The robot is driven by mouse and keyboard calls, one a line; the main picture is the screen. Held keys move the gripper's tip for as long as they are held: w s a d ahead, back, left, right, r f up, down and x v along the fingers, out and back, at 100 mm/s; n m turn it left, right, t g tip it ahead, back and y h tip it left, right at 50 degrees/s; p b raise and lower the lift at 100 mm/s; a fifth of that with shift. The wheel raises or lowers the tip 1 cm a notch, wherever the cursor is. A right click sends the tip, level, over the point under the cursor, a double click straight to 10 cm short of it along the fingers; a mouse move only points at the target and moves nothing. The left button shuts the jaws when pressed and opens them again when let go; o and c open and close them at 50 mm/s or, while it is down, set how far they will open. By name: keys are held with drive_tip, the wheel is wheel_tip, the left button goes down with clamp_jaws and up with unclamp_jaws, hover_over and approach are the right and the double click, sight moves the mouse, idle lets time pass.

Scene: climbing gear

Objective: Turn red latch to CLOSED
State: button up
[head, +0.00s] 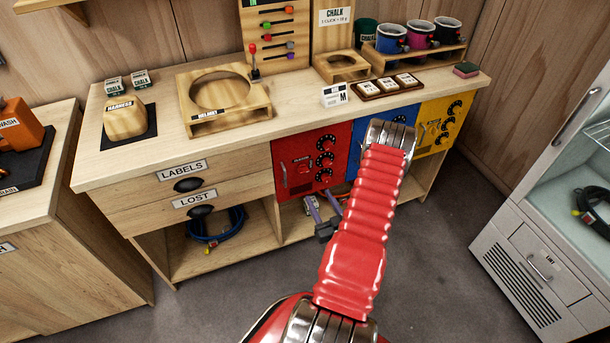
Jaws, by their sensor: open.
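The red panel (298,160) is set in the front of the workbench, right of the drawers. The latch's position and any CLOSED marking are too small to read. What looks like my gripper (321,203) is below the red panel, with two purplish fingers spread apart and nothing seen between them. It appears apart from the latch. My red sleeved arm hides the links leading to it.
A blue panel (374,140) and a yellow panel (443,123) sit to the right; my arm covers part of the blue one. The bench top (285,108) holds a wooden helmet stand (190,128) and chalk items. A white cabinet (535,255) stands at right. The floor in front is clear.

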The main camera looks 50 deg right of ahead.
sight(305, 172)
drive_tip(key=x, duration=1.3)
drive_tip(key=shift+w, duration=0.15)
drive_tip(key=shift+a, duration=0.1)
drive_tip(key=c, duration=1)
